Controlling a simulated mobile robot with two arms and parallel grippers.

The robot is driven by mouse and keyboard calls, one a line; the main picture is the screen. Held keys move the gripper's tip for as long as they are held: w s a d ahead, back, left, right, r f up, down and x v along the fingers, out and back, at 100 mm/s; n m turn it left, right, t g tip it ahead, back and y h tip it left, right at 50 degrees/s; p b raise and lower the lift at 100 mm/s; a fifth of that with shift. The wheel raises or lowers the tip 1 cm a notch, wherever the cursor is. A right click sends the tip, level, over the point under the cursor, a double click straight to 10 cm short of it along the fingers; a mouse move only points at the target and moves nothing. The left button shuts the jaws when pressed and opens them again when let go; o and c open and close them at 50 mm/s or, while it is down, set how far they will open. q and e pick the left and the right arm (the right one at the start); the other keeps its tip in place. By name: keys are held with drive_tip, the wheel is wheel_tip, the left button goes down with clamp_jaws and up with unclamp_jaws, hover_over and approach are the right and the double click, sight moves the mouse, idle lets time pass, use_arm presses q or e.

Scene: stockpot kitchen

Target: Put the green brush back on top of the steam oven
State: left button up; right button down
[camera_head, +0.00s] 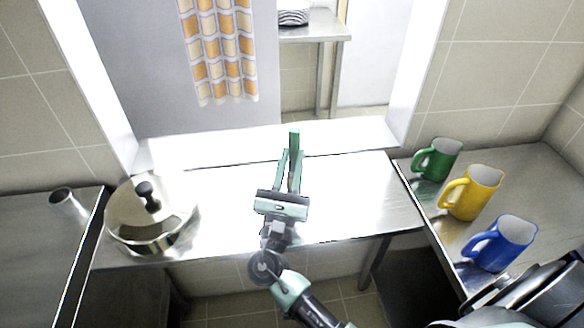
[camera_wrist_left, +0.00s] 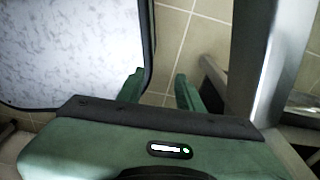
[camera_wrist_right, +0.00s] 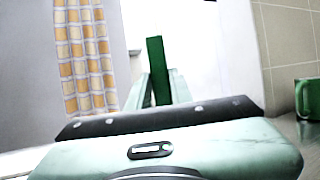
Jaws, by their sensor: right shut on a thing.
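The green brush (camera_head: 294,141) is upright between the fingers of my right gripper (camera_head: 290,156), which is shut on it above the middle steel table. In the right wrist view the brush shows as a dark green upright bar (camera_wrist_right: 157,68) between the fingers (camera_wrist_right: 158,88). Its lower part is hidden. My left gripper (camera_wrist_left: 160,88) shows only in the left wrist view, with its fingers apart and nothing between them, over a tiled floor. I cannot tell which surface is the top of the steam oven.
A lidded steel pot (camera_head: 150,222) stands left on the steel table (camera_head: 350,190). Green (camera_head: 440,160), yellow (camera_head: 474,192) and blue (camera_head: 505,243) mugs stand on the right counter. A small metal vessel (camera_head: 66,202) is far left. A window opening with a checked curtain (camera_head: 220,55) lies behind.

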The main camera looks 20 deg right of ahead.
drive_tip(key=shift+r, duration=0.1)
drive_tip(key=shift+f, duration=0.25)
drive_tip(key=c, duration=1.3)
unclamp_jaws()
drive_tip(key=shift+o, duration=0.2)
drive_tip(key=shift+r, duration=0.2)
drive_tip(key=b+v, duration=0.3)
drive_tip(key=v, duration=0.8)
drive_tip(key=shift+s+a+f+b, duration=0.15)
drive_tip(key=shift+s+a+b, duration=0.15)
drive_tip(key=shift+s+b, duration=0.05)
drive_tip(key=shift+s, duration=0.1)
